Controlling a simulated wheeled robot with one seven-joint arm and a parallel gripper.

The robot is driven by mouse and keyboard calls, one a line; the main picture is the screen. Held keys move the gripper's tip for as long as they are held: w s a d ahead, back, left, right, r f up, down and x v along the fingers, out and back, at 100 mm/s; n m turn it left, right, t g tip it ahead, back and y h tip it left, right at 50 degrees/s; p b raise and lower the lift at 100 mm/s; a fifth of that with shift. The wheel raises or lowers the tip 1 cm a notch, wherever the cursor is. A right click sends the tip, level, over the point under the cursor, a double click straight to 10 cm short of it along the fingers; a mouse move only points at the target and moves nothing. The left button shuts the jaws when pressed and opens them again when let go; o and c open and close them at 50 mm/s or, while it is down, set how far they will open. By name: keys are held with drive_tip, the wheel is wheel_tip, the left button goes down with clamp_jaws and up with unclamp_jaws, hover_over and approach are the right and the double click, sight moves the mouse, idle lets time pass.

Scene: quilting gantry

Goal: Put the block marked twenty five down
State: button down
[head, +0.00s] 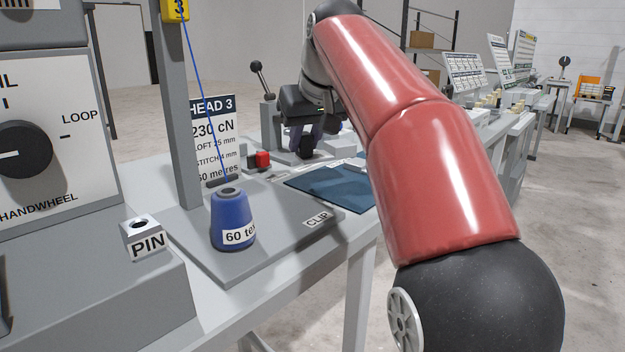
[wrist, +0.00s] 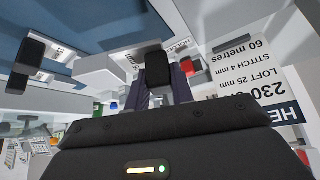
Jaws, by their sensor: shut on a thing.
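My gripper (head: 308,144) is above the far part of the workbench, pointing down, with its dark fingers closed around a black block. The block (head: 306,147) shows as a small dark shape in the head view. In the wrist view, the black block (wrist: 158,70) sits between the fingertips of my gripper (wrist: 160,88). No number can be read on it, so I cannot tell that it is marked twenty five. Grey fixtures lie just below or behind it. I cannot tell whether the block touches a surface.
A red block (head: 262,159) stands left of the gripper. A dark blue mat (head: 340,184) lies to the right and nearer. A lever with a black knob (head: 256,67), a HEAD 3 sign (head: 212,130) and a blue thread cone (head: 231,215) stand nearby.

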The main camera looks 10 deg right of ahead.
sight(308, 156)
drive_tip(key=shift+w+f, duration=0.2)
drive_tip(key=shift+f, duration=0.3)
wheel_tip(308, 156, down, 4)
drive_tip(key=b, duration=0.4)
drive_tip(key=shift+f+b, duration=0.1)
drive_tip(key=shift+b, duration=0.3)
drive_tip(key=c, duration=1.2)
unclamp_jaws()
